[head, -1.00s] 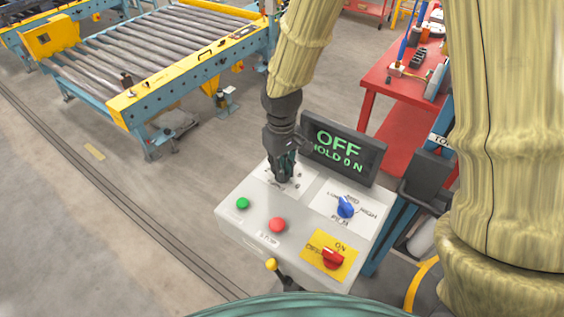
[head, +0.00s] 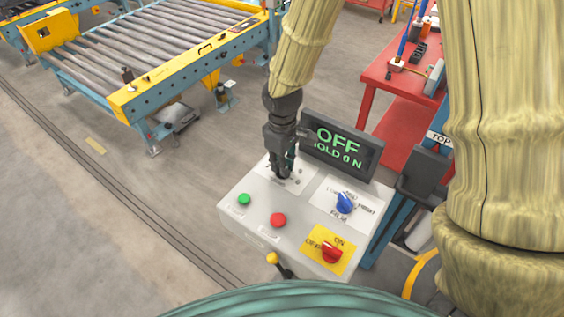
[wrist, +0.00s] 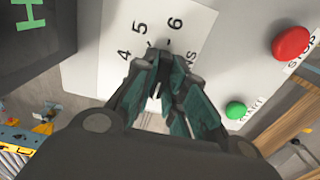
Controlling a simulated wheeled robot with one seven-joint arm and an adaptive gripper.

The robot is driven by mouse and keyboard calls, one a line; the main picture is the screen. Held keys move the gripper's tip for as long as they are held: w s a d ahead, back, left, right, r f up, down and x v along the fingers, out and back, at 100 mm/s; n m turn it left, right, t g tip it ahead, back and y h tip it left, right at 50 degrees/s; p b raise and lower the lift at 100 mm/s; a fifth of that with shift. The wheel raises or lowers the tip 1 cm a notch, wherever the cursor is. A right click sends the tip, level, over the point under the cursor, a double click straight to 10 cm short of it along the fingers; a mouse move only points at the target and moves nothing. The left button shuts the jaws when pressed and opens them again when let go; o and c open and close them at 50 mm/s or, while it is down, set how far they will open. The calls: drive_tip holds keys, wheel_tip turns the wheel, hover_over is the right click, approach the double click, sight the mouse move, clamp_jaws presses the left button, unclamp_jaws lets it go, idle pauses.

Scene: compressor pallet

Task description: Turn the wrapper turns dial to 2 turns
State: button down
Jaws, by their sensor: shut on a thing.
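The wrapper turns dial is mostly hidden by my gripper (head: 281,174). It sits on the white dial label (head: 262,176) at the back left of the grey control panel (head: 310,222). The label also shows in the wrist view (wrist: 112,58), with the numbers 4, 5 and 6 beside the fingertips. In the wrist view my gripper (wrist: 163,72) points at the panel, its fingers close together and shut on the dial. The dial's pointer is hidden, so its setting cannot be read.
A green button (head: 244,199), a red button (head: 278,219), a blue knob (head: 344,203) and a red switch (head: 331,253) on a yellow plate share the panel. A dark display (head: 342,146) reading OFF and HOLD 0 N stands close behind. A roller conveyor (head: 160,60) lies farther back left.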

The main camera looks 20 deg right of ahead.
drive_tip(key=shift+d, duration=0.15)
drive_tip(key=c, duration=1.5)
unclamp_jaws()
drive_tip(key=shift+s, duration=0.1)
drive_tip(key=shift+o, duration=0.2)
drive_tip(key=shift+r, duration=0.15)
wheel_tip(320, 180, up, 12)
